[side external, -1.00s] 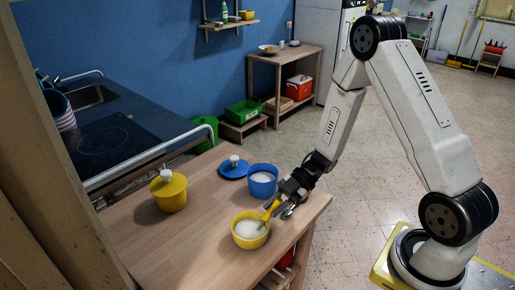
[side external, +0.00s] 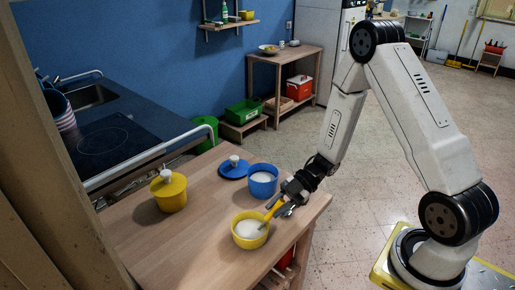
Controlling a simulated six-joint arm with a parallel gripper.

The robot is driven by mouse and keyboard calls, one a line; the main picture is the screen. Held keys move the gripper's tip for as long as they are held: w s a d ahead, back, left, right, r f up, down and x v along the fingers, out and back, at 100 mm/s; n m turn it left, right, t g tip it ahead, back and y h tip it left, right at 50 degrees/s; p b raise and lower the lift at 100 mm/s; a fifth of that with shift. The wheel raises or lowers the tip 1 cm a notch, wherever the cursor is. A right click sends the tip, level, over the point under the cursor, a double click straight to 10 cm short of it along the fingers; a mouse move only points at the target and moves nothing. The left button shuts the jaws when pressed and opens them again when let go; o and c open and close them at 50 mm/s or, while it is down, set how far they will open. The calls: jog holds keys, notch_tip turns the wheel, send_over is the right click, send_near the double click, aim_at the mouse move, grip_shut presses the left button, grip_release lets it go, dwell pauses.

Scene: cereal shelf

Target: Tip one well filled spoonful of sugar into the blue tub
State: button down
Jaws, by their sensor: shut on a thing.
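A yellow tub (side external: 249,238) stands open on the wooden table, with white sugar (side external: 250,228) inside. My gripper (side external: 282,205) is to the right of and above this tub, shut on a yellow spoon (side external: 272,212). The spoon slants down to the left into the open yellow tub; its bowl is hidden or too small to make out. The blue tub (side external: 263,186) stands open just behind, to the left of my gripper, with white contents showing inside. A blue lid (side external: 234,170) with a pale knob lies on the table left of the blue tub.
A lidded yellow tub (side external: 169,192) stands at the left of the wooden table (side external: 150,248). The table between it and the open tubs is clear. A dark counter with hob and sink (side external: 110,140) lies beyond, with a white rail along it.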

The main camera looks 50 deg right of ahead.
jog(key=shift+r, duration=1.9)
jog(key=shift+w+a+r+h, duration=0.35)
jog(key=shift+a+h, duration=0.1)
jog(key=shift+h, duration=0.05)
dwell(1.0)
jog(key=shift+s+d+f+y, duration=0.35)
jog(key=shift+d+y, duration=0.15)
dwell(1.2)
jog(key=shift+r, duration=0.2)
dwell(0.4)
notch_tip(320, 180, up, 8)
jog(key=shift+f, duration=0.15)
dwell(1.2)
dwell(0.6)
